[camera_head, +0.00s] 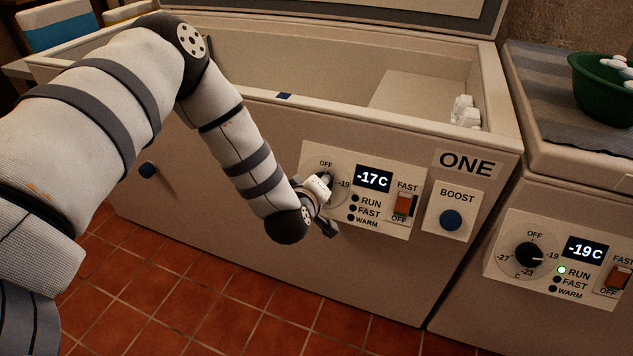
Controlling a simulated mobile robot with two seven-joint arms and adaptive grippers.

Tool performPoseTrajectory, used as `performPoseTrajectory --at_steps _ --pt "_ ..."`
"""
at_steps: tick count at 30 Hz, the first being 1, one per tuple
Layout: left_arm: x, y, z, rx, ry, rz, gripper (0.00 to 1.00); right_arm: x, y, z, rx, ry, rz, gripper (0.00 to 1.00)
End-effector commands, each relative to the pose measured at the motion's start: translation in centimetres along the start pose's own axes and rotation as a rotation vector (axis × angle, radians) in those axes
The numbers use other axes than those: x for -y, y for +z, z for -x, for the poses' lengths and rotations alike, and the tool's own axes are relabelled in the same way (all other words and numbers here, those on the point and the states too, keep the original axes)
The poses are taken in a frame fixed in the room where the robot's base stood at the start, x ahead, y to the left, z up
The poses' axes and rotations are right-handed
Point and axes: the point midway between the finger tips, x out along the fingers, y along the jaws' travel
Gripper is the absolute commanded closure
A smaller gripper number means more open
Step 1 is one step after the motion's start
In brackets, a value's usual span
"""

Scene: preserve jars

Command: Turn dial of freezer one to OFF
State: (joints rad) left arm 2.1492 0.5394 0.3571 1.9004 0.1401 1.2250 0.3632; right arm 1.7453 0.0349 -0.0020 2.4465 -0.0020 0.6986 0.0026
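Freezer one (230,150) is the large chest in the middle, labelled ONE, with its lid up. Its control panel (345,235) shows a -17C display (373,179). The RUN, FAST and WARM lamps beside it look dark. The dial of freezer one (341,184) is mostly hidden behind my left gripper; OFF is marked at its top and -19 at its right. My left gripper (324,184) is at the dial, and its fingers are too covered to tell whether they grip the knob. The knob's pointer is not readable. My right gripper is out of view.
A fast switch (403,205) and a blue BOOST button (451,220) sit right of the display. A second freezer (560,200) stands close on the right, with its own dial (529,255), a -19C display and a green bowl (603,92) on top. Tiled floor lies in front.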

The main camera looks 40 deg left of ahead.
Motion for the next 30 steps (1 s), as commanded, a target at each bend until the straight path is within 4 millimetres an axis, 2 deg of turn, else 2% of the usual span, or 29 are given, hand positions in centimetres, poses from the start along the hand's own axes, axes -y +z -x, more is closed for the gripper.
performPoseTrajectory --at_steps 6,15,30 --pt "-0.11 -0.07 0.06 0.012 -0.016 0.184 0.86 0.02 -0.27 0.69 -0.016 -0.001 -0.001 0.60" --pt "-0.03 -0.03 0.03 0.024 -0.033 0.365 0.86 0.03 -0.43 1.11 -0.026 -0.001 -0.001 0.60" --pt "0.02 0.07 0.00 0.033 -0.043 0.461 0.86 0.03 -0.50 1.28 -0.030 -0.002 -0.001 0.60"
